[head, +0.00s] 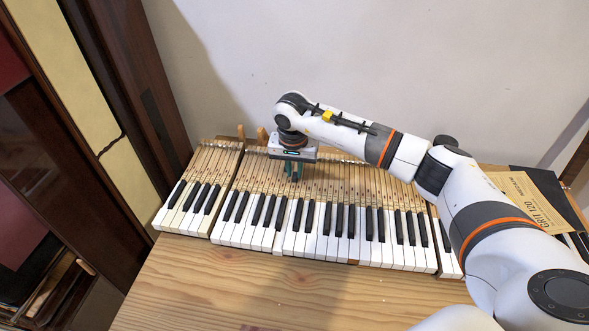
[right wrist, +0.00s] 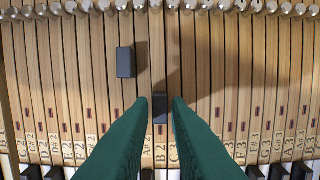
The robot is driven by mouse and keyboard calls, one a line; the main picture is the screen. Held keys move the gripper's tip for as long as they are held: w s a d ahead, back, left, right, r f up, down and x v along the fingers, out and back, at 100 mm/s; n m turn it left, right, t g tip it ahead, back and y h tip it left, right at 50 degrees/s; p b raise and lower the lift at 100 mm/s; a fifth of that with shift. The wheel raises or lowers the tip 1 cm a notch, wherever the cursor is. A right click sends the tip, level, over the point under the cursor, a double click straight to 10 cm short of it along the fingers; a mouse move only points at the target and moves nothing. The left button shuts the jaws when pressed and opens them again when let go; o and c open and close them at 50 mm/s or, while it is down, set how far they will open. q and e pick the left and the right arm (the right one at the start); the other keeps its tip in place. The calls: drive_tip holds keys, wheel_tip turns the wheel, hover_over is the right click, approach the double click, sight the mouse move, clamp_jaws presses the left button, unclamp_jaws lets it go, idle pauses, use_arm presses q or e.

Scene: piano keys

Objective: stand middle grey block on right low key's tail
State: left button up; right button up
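In the right wrist view a dark grey block (right wrist: 160,108) is between my two green fingertips, over the tail of the key marked B2. A thin gap seems to show on each side of it. A second dark grey block (right wrist: 125,62) is on the wooden key tails further back and to the left. My right gripper (right wrist: 160,100) is open around the nearer block; in the head view it points down over the tails (head: 294,178), left of the middle of the keyboard. I cannot tell which key is the right low key. My left gripper is not in view.
The keyboard (head: 335,220) lies on a wooden table (head: 230,285) with clear room in front. A row of metal pins (right wrist: 185,8) runs along the back of the tails. Two wooden pegs (head: 262,136) stand behind the keys. A sandpaper sheet (head: 535,195) lies at right.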

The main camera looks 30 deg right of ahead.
drive_tip(key=shift+r+p, duration=0.3)
drive_tip(key=shift+r, duration=0.35)
drive_tip(key=shift+o, duration=0.4)
drive_tip(key=o, duration=0.5)
drive_tip(key=shift+r+p, duration=1.5)
drive_tip(key=shift+r, duration=1.05)
drive_tip(key=shift+f, duration=0.1)
